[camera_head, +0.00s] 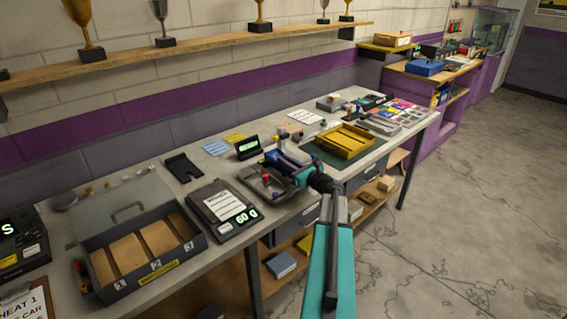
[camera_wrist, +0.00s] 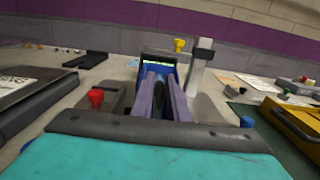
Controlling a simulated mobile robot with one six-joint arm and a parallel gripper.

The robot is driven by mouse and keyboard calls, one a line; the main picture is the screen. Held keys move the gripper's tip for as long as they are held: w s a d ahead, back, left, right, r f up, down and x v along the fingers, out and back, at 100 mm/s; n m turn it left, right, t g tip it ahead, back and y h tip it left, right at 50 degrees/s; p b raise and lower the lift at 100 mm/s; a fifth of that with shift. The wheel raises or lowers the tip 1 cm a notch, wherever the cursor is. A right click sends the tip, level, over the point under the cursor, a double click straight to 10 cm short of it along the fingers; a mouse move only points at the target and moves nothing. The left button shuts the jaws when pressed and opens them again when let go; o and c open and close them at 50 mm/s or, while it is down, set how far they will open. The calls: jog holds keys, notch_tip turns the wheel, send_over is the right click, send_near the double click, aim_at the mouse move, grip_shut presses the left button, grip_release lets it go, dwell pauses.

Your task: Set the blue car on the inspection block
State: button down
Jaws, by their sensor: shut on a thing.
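My gripper (camera_head: 279,161) reaches over the workbench from the right, above or beside a grey fixture (camera_head: 256,182) with a red knob. In the wrist view, the two long grey-purple fingers of my gripper (camera_wrist: 164,82) point away towards a small black display. They are shut on a narrow blue and dark thing, which appears to be the blue car (camera_wrist: 160,76); the fingers hide most of it. I cannot tell whether it touches the fixture. A pale post (camera_wrist: 198,72) with a dark clamp stands just right of the fingers. I cannot pick out the inspection block with certainty.
A scale (camera_head: 222,208) and a numbered grey box (camera_head: 140,275) with a raised clear lid stand to the left. The small display (camera_head: 248,147) is behind the fixture. A yellow tray (camera_head: 347,153) on a green mat lies to the right.

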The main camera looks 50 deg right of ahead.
jog(key=shift+f+b, duration=0.5)
jog(key=shift+f, duration=0.1)
jog(key=c, duration=1.7)
grip_release()
jog(key=shift+s+r+p, duration=0.1)
jog(key=shift+r+p, duration=0.55)
jog(key=shift+r, duration=0.1)
jog(key=s+b, duration=0.1)
jog(key=s, duration=0.3)
jog(key=s+b, duration=0.1)
jog(key=s, duration=0.3)
jog(key=s+a+b, duration=0.1)
jog(key=s, duration=0.2)
jog(key=shift+s+f, duration=0.15)
jog(key=shift+s, duration=0.25)
